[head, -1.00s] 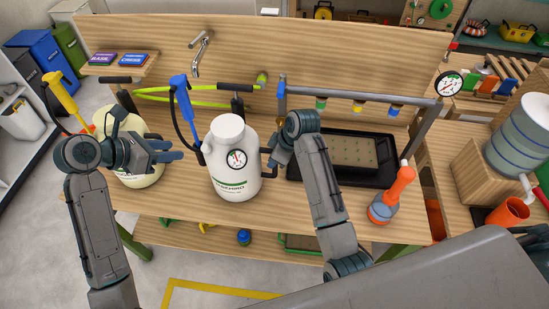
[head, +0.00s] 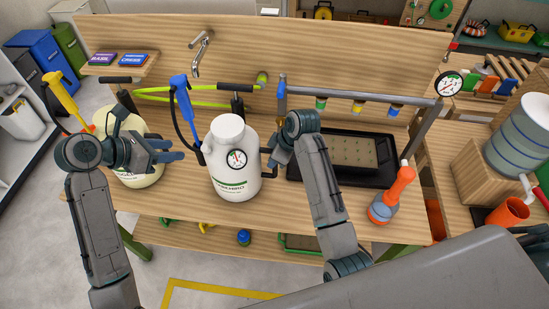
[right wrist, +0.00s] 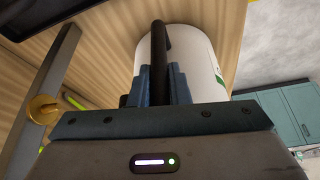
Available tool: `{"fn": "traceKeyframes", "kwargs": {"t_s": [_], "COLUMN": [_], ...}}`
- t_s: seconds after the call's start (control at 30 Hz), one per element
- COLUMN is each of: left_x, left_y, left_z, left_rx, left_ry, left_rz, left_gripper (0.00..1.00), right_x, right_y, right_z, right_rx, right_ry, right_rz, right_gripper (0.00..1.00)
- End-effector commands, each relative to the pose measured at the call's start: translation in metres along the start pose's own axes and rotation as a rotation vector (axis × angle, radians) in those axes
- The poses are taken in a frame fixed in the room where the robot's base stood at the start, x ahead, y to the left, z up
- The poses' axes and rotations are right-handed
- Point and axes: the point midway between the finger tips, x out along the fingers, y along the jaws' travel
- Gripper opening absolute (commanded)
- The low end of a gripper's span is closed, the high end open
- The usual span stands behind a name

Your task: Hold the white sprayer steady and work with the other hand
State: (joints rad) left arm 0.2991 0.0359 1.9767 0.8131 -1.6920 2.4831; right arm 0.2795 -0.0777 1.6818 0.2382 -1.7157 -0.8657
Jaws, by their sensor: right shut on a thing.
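The white sprayer (head: 232,160) stands upright on the wooden bench, with a round gauge on its front and a blue-handled wand (head: 182,103) at its left. My right gripper (head: 272,161) is at the sprayer's right side. In the right wrist view its fingers (right wrist: 160,88) are shut on a dark bar, the sprayer's handle (right wrist: 159,50), with the white tank (right wrist: 200,55) behind it. My left gripper (head: 172,150) is open and empty, its fingers pointing right, between the cream sprayer (head: 140,172) and the white sprayer. It is apart from the white sprayer.
A black tray (head: 345,158) with a seedling block lies right of my right arm. An orange spray bottle (head: 391,197) stands near the bench's front right. A tap (head: 201,52) and a green hose (head: 215,90) are behind. A yellow wand (head: 62,93) stands at the left.

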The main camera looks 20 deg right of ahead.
Motion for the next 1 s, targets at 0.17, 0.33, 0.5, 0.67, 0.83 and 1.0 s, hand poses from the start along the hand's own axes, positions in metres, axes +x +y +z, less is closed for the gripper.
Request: {"fn": "traceKeyframes", "kwargs": {"t_s": [0.17,0.33,0.5,0.67,0.83,1.0], "left_x": [0.011,0.020,0.040,0.063,0.085,0.098], "left_y": [0.004,0.003,0.002,0.001,0.001,0.001], "left_z": [0.005,0.005,0.005,0.004,0.003,0.002], "left_rx": [0.096,0.118,0.115,0.115,0.116,0.118], "left_ry": [0.034,0.041,0.041,0.041,0.041,0.042], "left_rz": [-0.033,-0.042,-0.044,-0.044,-0.042,-0.041], "left_gripper": [0.40,0.40,0.40,0.40,0.40,0.40], "right_x": [-0.001,0.000,0.000,-0.001,-0.001,-0.001], "right_y": [0.000,0.000,0.000,0.000,0.000,0.000], "right_z": [0.000,0.000,0.000,0.000,0.000,0.000], "right_rx": [-0.001,0.000,0.000,0.000,0.000,0.000], "right_ry": [0.000,0.000,0.000,0.000,0.000,0.001], "right_rz": [0.001,0.001,0.001,0.001,0.001,0.001], "right_gripper": [0.00,0.00,0.00,0.00,0.00,0.00]}}
